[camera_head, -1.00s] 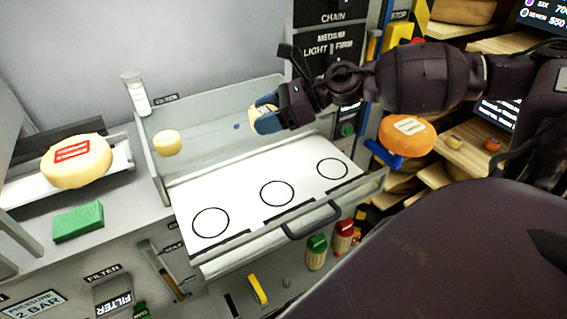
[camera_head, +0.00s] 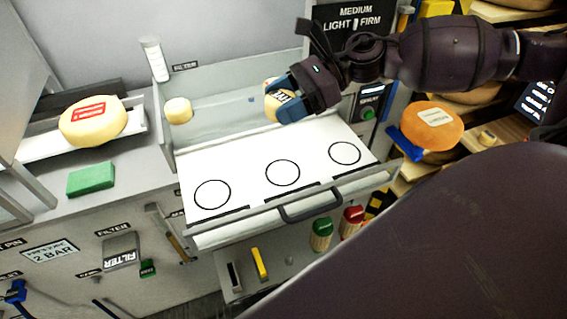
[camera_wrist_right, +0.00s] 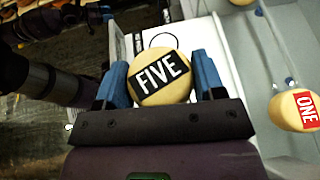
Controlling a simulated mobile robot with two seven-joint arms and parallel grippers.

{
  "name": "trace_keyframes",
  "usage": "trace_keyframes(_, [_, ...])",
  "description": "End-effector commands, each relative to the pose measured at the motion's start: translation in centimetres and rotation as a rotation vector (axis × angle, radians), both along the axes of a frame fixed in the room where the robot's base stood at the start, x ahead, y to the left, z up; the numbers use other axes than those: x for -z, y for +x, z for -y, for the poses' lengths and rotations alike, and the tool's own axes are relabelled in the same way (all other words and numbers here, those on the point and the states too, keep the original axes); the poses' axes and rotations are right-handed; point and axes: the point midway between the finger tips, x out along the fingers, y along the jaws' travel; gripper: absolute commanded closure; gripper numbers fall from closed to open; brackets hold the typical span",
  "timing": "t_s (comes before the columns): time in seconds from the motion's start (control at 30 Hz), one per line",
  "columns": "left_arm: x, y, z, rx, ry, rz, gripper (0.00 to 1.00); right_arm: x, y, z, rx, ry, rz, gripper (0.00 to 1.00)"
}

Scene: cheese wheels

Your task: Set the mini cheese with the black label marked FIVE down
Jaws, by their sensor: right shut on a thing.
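The mini cheese with the black FIVE label (camera_wrist_right: 160,78) is a small pale-yellow round held between the blue fingers of my right gripper (camera_wrist_right: 162,82) in the right wrist view. In the head view the right gripper (camera_head: 284,100) holds this cheese (camera_head: 272,99) above the back right part of the open drawer. The drawer's white board (camera_head: 245,168) carries three black circles, all empty. Another small cheese (camera_head: 178,110) is at the drawer's back left; in the wrist view it shows a red ONE label (camera_wrist_right: 300,110). My left gripper is not in view.
A large cheese with a red label (camera_head: 93,121) sits on a ledge at left, near a green block (camera_head: 91,179). An orange cheese (camera_head: 431,126) is on the right. The drawer handle (camera_head: 310,211) sticks out in front.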

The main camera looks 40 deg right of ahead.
Motion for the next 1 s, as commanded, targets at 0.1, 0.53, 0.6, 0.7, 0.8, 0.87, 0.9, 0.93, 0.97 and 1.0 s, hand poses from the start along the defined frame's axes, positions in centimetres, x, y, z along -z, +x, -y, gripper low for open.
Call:
trace_keyframes(0.1, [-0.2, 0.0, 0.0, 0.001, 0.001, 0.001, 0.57, 2.7, 0.0, 0.0, 0.002, 0.004, -0.005, 0.67])
trace_keyframes(0.53, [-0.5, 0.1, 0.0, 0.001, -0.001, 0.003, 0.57, 11.1, 0.0, 0.0, 0.003, 0.001, -0.002, 0.67])
trace_keyframes(0.6, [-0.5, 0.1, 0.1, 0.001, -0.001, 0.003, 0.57, 11.8, 0.0, 0.0, 0.002, 0.001, -0.003, 0.67])
trace_keyframes(0.7, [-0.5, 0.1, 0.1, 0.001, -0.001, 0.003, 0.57, 12.3, 0.0, 0.0, 0.003, 0.0, -0.001, 0.67])
trace_keyframes(0.8, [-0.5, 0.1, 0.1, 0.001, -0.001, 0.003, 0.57, 12.8, 0.0, 0.1, 0.003, 0.001, -0.002, 0.67])
trace_keyframes(0.87, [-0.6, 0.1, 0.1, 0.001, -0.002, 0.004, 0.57, 13.4, 0.0, 0.0, 0.003, 0.001, -0.003, 0.67])
trace_keyframes(0.9, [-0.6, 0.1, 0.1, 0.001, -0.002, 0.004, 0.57, 13.9, 0.0, 0.0, 0.002, 0.002, -0.003, 0.67])
trace_keyframes(0.93, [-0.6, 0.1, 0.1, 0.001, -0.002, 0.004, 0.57, 14.3, 0.0, 0.0, 0.003, 0.002, -0.004, 0.67])
trace_keyframes(0.97, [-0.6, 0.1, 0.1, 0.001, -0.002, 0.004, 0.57, 14.8, 0.0, 0.0, 0.004, 0.001, -0.005, 0.67])
trace_keyframes(1.0, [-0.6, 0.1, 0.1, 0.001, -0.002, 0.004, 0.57, 15.3, 0.0, 0.0, 0.004, 0.001, -0.004, 0.67])
